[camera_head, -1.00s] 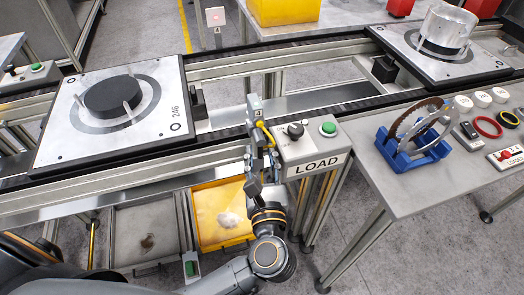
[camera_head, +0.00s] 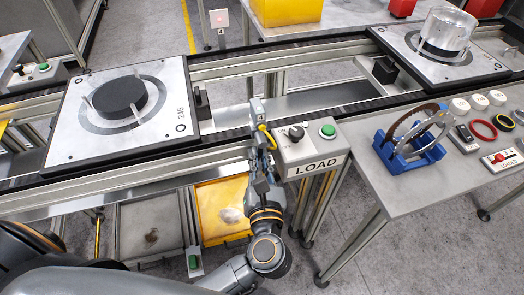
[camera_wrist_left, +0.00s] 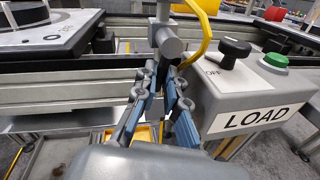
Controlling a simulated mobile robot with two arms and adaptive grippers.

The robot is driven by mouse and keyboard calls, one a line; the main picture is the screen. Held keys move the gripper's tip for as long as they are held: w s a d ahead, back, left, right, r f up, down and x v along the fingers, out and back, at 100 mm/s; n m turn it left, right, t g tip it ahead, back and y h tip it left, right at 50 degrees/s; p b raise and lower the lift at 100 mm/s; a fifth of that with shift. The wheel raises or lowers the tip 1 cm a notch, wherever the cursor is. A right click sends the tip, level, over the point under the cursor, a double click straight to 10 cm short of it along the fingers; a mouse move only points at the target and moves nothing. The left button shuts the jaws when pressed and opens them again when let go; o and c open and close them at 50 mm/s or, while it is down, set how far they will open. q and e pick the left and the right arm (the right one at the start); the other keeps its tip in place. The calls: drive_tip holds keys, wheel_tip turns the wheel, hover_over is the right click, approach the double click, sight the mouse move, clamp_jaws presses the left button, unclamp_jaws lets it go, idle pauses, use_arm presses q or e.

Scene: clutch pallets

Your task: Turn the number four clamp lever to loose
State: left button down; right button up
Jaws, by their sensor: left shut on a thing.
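The number four clamp (camera_head: 258,111) is a small grey post marked 4 at the front rail of the conveyor, left of the LOAD box. A yellow curved piece (camera_head: 264,133) shows beside it and also in the left wrist view (camera_wrist_left: 199,35). My left gripper (camera_head: 261,144) reaches up to the clamp from below. The exact contact is partly hidden by the fingers. My right gripper is not in view.
The LOAD box (camera_head: 311,152), with a black knob and green button, stands close to the right of the gripper. A pallet (camera_head: 68,127) with a black disc lies on the conveyor at left. A yellow bin (camera_head: 222,203) is below. A table (camera_head: 408,195) stands right.

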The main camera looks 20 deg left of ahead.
use_arm(q)
drive_tip(key=shift+s+a+r+m+g+y+p, duration=0.25)
drive_tip(key=shift+a+r+m+g+p, duration=0.15)
drive_tip(key=shift+m+p, duration=1.85)
drive_tip(key=shift+s+a+r+m+g+y+p, duration=0.4)
drive_tip(key=shift+m+p, duration=0.9)
drive_tip(key=shift+p, duration=1.85)
drive_tip(key=shift+s+a+r+m+g+y+p, duration=0.15)
drive_tip(key=shift+r+m+g+p, duration=0.4)
drive_tip(key=shift+m+p, duration=1.7)
drive_tip(key=shift+w+n+p, duration=0.1)
drive_tip(key=shift+n+p, duration=0.4)
drive_tip(key=c, duration=1.4)
unclamp_jaws()
drive_tip(key=shift+a, duration=0.1)
